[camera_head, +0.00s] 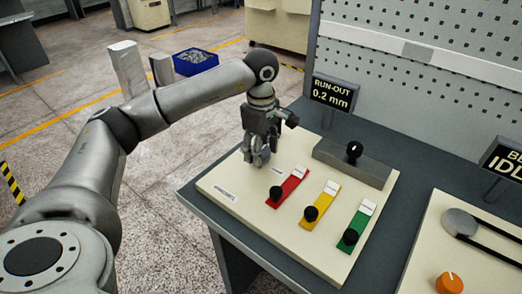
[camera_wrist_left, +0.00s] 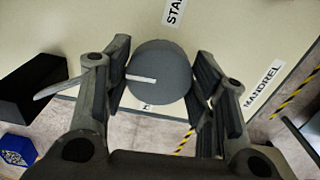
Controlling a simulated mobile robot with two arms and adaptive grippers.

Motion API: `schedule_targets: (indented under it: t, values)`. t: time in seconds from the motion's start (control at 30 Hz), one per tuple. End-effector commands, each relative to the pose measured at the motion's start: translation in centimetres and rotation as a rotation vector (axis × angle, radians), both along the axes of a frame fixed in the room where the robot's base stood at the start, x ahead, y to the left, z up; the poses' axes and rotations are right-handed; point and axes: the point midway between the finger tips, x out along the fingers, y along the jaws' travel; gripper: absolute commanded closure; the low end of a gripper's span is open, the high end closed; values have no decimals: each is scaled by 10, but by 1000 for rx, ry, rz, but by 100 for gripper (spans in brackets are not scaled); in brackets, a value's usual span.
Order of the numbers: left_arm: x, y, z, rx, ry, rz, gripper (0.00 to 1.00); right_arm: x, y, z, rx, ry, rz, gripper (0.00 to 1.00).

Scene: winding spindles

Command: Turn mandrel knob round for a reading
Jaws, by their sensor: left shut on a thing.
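The mandrel knob is a round dark grey disc with a white pointer line, seen in the left wrist view (camera_wrist_left: 160,85); the line points left. My left gripper (camera_wrist_left: 158,88) has its pads on both sides of the knob, shut on it. In the head view the left gripper (camera_head: 257,153) reaches down to the far left part of a cream panel (camera_head: 235,190) and mostly hides the knob. A black display (camera_head: 332,93) behind the panel reads "RUN-OUT 0.2 mm". A "MANDREL" label (camera_wrist_left: 263,87) lies beside the knob. My right gripper is not in view.
Red (camera_head: 287,187), yellow (camera_head: 320,206) and green (camera_head: 357,227) strips with black knobs lie right of the gripper. A grey block (camera_head: 352,166) with a black knob stands behind them. A second panel with an orange knob (camera_head: 449,283) is at right.

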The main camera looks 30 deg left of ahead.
Motion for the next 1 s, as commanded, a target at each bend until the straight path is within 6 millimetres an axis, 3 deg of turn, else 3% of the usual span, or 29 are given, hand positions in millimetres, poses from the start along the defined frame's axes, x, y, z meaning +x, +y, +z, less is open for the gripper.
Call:
schedule_targets:
  t: [0.63, 0.67, 0.8, 1.0]
  values:
    - [1, 1, 2, 0, -6, -53, 72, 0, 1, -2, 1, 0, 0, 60]
    - [1, 1, 2, 0, -6, -53, 47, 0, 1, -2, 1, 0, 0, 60]
    - [1, 1, 2, 0, -4, -53, 29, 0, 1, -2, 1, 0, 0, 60]
    - [0, 0, 1, 0, -2, -53, 26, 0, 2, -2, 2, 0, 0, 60]
